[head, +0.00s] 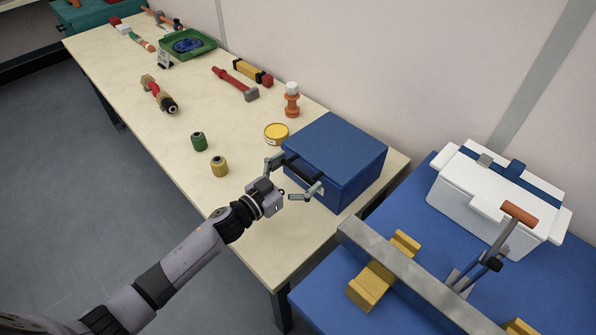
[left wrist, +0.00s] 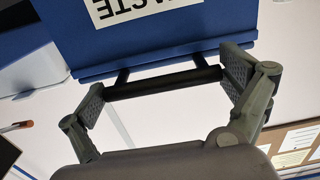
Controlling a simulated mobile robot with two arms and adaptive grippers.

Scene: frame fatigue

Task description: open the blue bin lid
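The blue bin (head: 345,150) stands at the near right end of the pale table, its lid (head: 335,140) lying flat and closed. A black bar handle (head: 303,170) runs along its front edge. In the left wrist view the handle (left wrist: 165,83) crosses between my fingers, below a white label (left wrist: 135,8) with partly cut-off upside-down letters. My left gripper (head: 292,178) is open in front of the bin, one finger near each end of the handle. In the left wrist view the gripper (left wrist: 165,92) shows both pads apart; contact with the handle is unclear. My right gripper is not in view.
A yellow tin (head: 277,133) and an orange bottle (head: 292,102) stand behind the bin's left side. A blue table (head: 320,290) with a white cooler (head: 495,200) and metal beam is at right.

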